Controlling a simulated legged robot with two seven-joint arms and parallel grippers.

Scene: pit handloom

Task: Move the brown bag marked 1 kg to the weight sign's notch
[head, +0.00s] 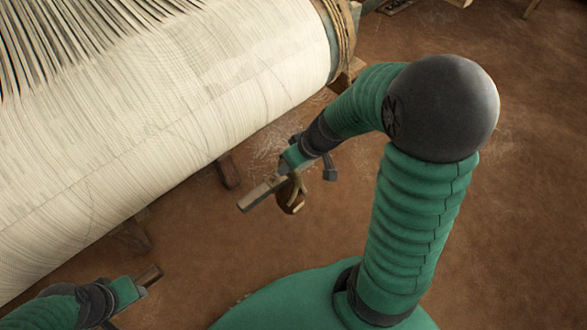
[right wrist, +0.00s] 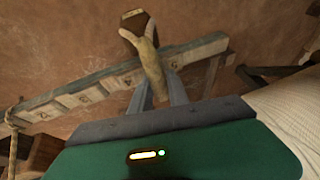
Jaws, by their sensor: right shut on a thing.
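My right gripper (head: 288,179) is shut on the neck of a small brown bag (head: 291,203). The bag hangs below the fingers, clear of the floor. In the right wrist view the fingers (right wrist: 157,80) close on its tan neck, and its dark brown body (right wrist: 134,24) shows beyond them. No mark on the bag is readable.
The loom's cloth and warp roller (head: 180,90) fill the upper left. Rope is wound at the roller's end (head: 344,35). Short wooden feet (head: 228,171) stand under the loom. The brown floor (head: 530,220) on the right is clear.

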